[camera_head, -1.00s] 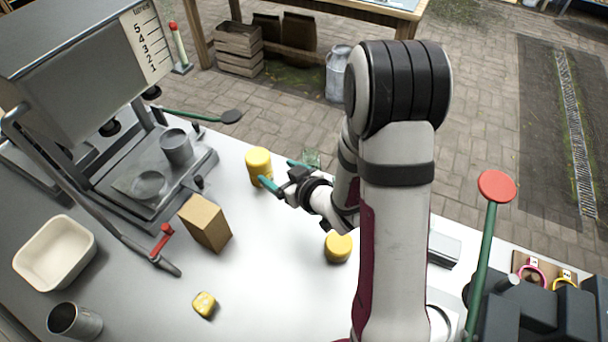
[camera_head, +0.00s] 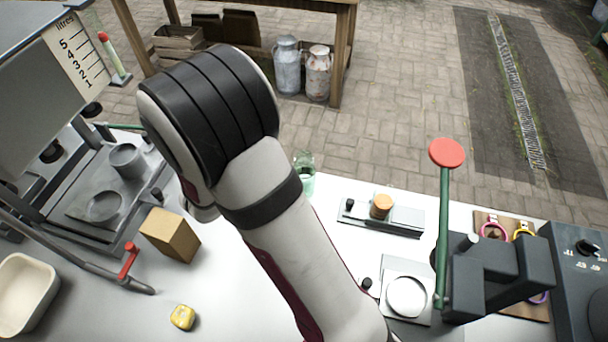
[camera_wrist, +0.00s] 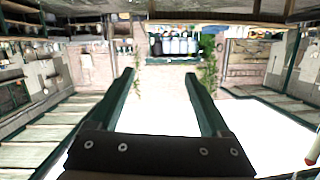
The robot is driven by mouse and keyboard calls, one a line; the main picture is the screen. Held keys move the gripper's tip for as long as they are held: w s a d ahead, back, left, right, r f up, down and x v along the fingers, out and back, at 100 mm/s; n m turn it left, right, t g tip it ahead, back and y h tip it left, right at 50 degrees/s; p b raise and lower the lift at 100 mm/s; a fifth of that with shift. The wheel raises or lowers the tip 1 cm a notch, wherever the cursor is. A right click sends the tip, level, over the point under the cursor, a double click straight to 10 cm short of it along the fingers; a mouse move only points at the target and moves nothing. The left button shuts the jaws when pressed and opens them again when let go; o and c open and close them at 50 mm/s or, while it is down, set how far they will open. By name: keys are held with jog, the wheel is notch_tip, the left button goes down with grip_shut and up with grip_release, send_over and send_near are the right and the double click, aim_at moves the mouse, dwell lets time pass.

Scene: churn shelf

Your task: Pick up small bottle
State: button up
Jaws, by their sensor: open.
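My gripper (camera_wrist: 160,80) shows in the wrist view with its two green fingers wide apart and nothing between them. In the head view my arm hides it. A small green translucent glass vessel (camera_head: 304,178), possibly the small bottle, stands at the table's far edge, just right of my arm; its lower part is close to the arm's outline. In the wrist view several bottle-like containers (camera_wrist: 174,45) stand far off, beyond the fingers, too small to identify.
A brown box (camera_head: 170,236), a small yellow block (camera_head: 183,317) and a cream tub (camera_head: 22,290) are on the left of the table. A slide device with an orange-brown cylinder (camera_head: 381,206) and a red-topped lever (camera_head: 446,153) stand to the right.

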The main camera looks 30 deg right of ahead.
jog(key=s+a+f+m+g+h, duration=0.3)
jog(key=s+f+m+g, duration=0.15)
jog(key=s+g, duration=0.4)
jog(key=t, duration=0.1)
send_near(311, 170)
jog(key=w+a+f, duration=0.1)
jog(key=a+f, duration=0.1)
jog(key=a, duration=0.1)
jog(key=shift+m, duration=0.25)
jog(key=x, duration=1)
jog(key=shift+w+d, duration=0.1)
jog(key=x, duration=0.5)
jog(key=shift+w+d+f, duration=0.2)
jog(key=shift+f, duration=0.25)
jog(key=c, duration=1.2)
jog(key=shift+r, duration=0.1)
